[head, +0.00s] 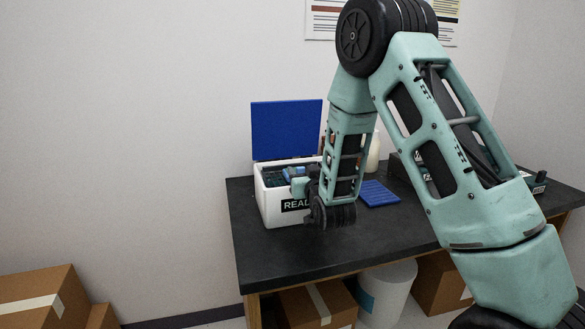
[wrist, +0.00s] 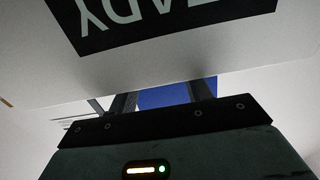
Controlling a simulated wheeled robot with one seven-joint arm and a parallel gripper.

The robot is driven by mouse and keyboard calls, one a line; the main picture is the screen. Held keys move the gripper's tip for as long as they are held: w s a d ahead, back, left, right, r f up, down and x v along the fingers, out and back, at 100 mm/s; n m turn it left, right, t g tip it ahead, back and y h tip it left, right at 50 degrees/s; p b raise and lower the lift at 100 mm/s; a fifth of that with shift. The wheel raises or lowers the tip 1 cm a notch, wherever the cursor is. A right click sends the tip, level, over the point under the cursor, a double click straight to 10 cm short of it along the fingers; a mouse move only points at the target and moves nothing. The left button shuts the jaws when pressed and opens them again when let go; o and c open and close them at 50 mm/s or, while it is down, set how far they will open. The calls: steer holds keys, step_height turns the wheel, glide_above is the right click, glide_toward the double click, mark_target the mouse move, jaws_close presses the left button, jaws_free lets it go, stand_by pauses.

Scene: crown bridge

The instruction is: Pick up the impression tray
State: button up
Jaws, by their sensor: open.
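I cannot pick out the impression tray for certain. A white box (head: 280,217) labelled "READY" stands open on the dark table, with dark and blue items (head: 268,174) inside, partly hidden by its wall and my arm. My gripper (wrist: 160,100) is open, its two dark fingers apart in the wrist view. A blue surface (wrist: 163,97) shows between and beyond them; I cannot tell what it belongs to. The white box wall and its label (wrist: 150,18) fill the top of that view. In the head view my gripper is at the box's front right, its fingertips not clear.
The box's blue lid (head: 287,130) stands upright at its back. A flat blue ribbed piece (head: 379,193) lies on the black tabletop (head: 270,258) to the right, with a pale bottle (head: 373,155) behind. The front of the table is clear.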

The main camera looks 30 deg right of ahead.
steer(key=shift+w+d, duration=0.1)
steer(key=shift+w, duration=0.15)
jaws_close()
steer(key=shift+r, duration=0.1)
step_height(320, 180, up, 10)
stand_by(0.6)
